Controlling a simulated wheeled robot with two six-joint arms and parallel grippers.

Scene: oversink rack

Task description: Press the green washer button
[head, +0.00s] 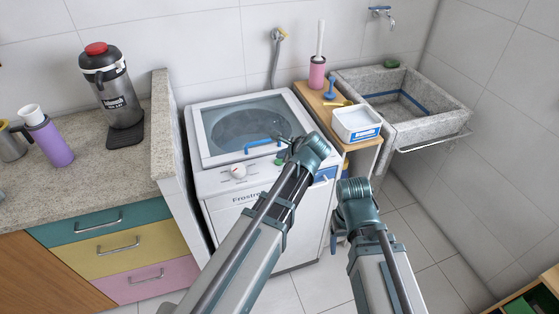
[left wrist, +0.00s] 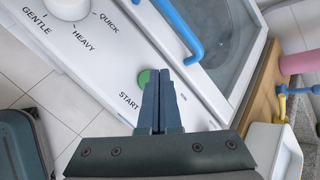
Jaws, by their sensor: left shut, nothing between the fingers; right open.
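The washer (head: 245,205) is a white top-loader with a dark see-through lid and a blue handle. Its green button (left wrist: 144,78) sits beside the word START on the panel. In the head view the button (head: 279,162) is small, close to my left gripper. My left gripper (left wrist: 166,74) is shut and empty, its tips over the panel right beside the green button and partly covering its edge. I cannot tell whether the tips touch the panel. My right gripper (head: 339,240) is open and empty, lower, in front of the washer's right side.
A white knob (head: 238,171) is left of the button, and the blue lid handle (head: 262,144) lies just behind. A wooden stand (head: 318,101) holding a white tub (head: 356,123) and a stone sink (head: 430,123) are to the right. A granite counter (head: 105,165) is left.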

